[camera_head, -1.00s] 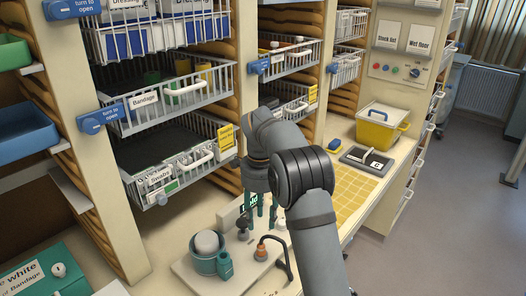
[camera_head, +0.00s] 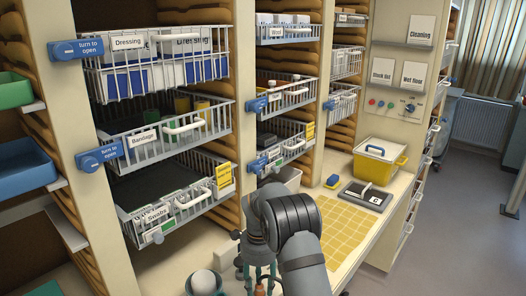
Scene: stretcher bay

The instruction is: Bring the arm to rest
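My gripper (camera_head: 257,282) points down at the bottom middle of the head view, below the dark grey bends of my arm. Only parts of its teal fingers show. They are cut off by the lower edge and crowded by things behind, so I cannot tell how far apart they are or whether they hold anything. My gripper is just right of a teal cup with a white ball (camera_head: 204,282) on the counter. An orange-topped item (camera_head: 260,290) shows beside the fingers.
Wire baskets (camera_head: 165,128) with Dressing, Bandage and Swabs labels stand at left and centre. Blue turn-to-open latches (camera_head: 100,158) jut from the posts. A yellow-grid mat (camera_head: 346,226), a blue item (camera_head: 333,181), a black device (camera_head: 366,194) and a yellow-based bin (camera_head: 379,160) lie right of my arm.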

